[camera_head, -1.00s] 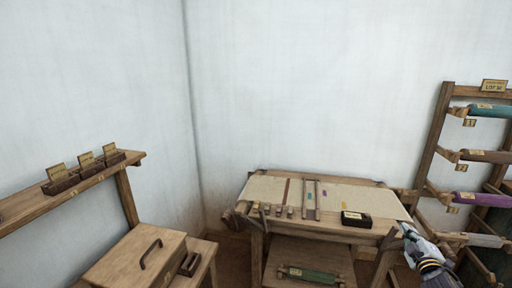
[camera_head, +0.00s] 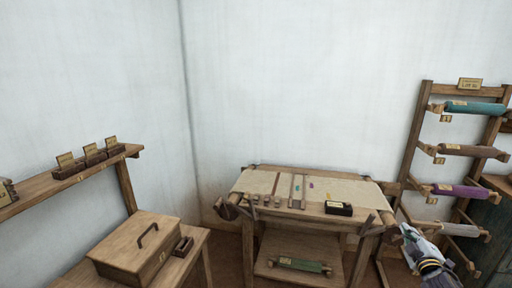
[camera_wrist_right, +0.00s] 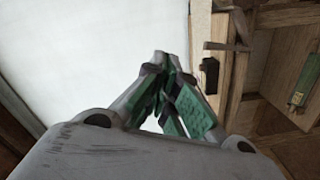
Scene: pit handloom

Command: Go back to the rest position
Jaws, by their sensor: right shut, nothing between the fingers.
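My right gripper (camera_head: 408,236) is at the lower right of the head view, beside the right end of the loom (camera_head: 355,218). In the right wrist view its green-padded fingers (camera_wrist_right: 168,65) are closed together with nothing between them. The loom has cream cloth (camera_head: 345,190) stretched over its top, with small coloured pieces on it. A dark labelled box (camera_head: 338,208) sits at its front right. My left gripper is in neither view.
A rack (camera_head: 418,135) with several coloured rolls stands at the right. A wooden chest (camera_head: 135,245) is at the lower left, below a wall shelf (camera_head: 38,190) with small card boxes (camera_head: 90,155). A green roll (camera_head: 300,265) lies on the loom's lower shelf. Bare wall fills the back.

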